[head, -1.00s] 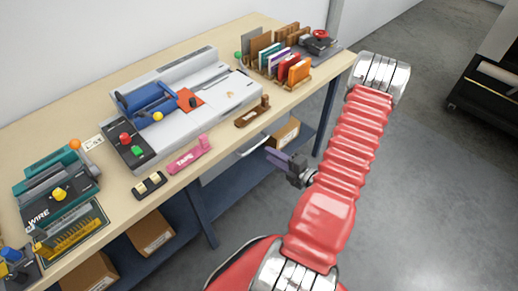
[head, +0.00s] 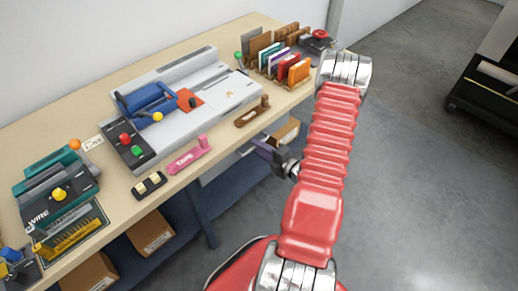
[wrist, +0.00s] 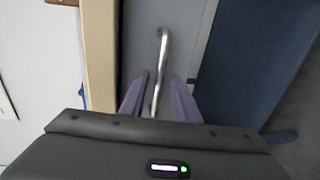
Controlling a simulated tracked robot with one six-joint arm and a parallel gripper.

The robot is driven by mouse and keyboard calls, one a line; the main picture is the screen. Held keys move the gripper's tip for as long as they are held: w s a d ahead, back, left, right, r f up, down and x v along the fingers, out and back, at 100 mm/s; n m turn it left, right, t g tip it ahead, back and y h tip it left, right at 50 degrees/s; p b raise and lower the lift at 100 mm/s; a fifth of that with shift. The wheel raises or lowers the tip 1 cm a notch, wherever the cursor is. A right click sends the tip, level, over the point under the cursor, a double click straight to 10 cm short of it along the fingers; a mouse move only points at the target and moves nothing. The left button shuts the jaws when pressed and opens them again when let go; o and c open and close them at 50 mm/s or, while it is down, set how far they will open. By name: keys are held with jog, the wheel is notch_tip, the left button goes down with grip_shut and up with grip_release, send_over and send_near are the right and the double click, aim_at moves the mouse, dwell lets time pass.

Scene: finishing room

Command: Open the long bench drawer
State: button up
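The long bench drawer has a grey front (wrist: 186,25) under the worktop edge. A sliver of it shows below the bench edge in the head view (head: 222,165). Its bar handle (wrist: 161,58) is shiny metal and runs lengthwise in the wrist view. My gripper (wrist: 159,76) has two purple fingers spread apart, one on each side of the handle's near part. I cannot tell whether either finger touches it. In the head view my gripper (head: 262,147) is at the drawer front, just below the bench edge, and the handle is mostly hidden.
The wooden worktop (head: 110,170) overhangs close to my gripper. A pink tape dispenser (head: 188,156) and a brown wooden tool (head: 252,112) sit near its front edge. Below is a blue shelf (head: 232,200) with cardboard boxes (head: 151,232).

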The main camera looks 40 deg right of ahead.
grip_shut()
jog(key=shift+s+a+f, duration=0.1)
dwell(0.6)
